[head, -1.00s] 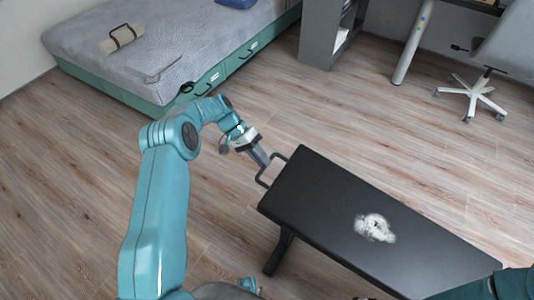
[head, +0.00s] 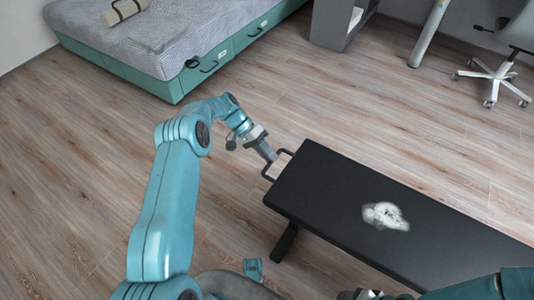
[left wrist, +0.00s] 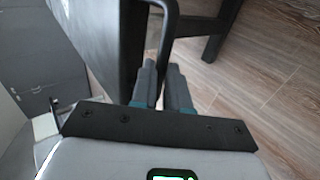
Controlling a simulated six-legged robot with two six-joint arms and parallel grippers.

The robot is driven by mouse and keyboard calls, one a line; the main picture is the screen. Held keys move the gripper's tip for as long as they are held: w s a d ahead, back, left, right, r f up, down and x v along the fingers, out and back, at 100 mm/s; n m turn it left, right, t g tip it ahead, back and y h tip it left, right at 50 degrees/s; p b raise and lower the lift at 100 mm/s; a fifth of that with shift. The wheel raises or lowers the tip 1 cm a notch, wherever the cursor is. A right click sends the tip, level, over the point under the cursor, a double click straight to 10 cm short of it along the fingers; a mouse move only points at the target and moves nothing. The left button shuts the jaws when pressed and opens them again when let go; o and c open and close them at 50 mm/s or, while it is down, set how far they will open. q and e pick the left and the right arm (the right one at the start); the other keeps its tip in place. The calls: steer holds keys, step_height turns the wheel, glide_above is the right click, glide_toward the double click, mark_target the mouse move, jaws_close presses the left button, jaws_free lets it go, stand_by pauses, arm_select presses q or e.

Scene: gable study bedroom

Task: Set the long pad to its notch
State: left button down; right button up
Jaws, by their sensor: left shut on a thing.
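The long pad (head: 345,210) appears to be the long black bench-like top, running from the middle to the lower right in the head view. It has a pale, blotchy patch on it. A dark bar handle (head: 265,176) sticks out from its near-left end. My left gripper (head: 272,156) is shut on this handle. In the left wrist view, the handle (left wrist: 170,35) runs between the gripper's two fingers (left wrist: 165,80). My right gripper (head: 366,295) shows only partly at the bottom edge, and its jaws cannot be made out. I cannot pick out a notch.
A bed (head: 175,45) with teal drawers stands at the upper left. A grey cabinet (head: 335,25) and a wheeled chair (head: 493,75) stand at the back. A dark leg (head: 285,242) supports the bench's left end. Wood floor is clear between bed and bench.

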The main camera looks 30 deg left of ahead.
arm_select(q)
steer(key=shift+s+a+f, duration=0.2)
steer(key=shift+f, duration=0.6)
steer(key=c, duration=1.1)
jaws_free()
steer(key=shift+w+f, duration=0.1)
steer(key=shift+f, duration=0.1)
steer(key=shift+r, duration=0.15)
steer(key=shift+w+r, duration=0.1)
steer(key=shift+r, duration=0.1)
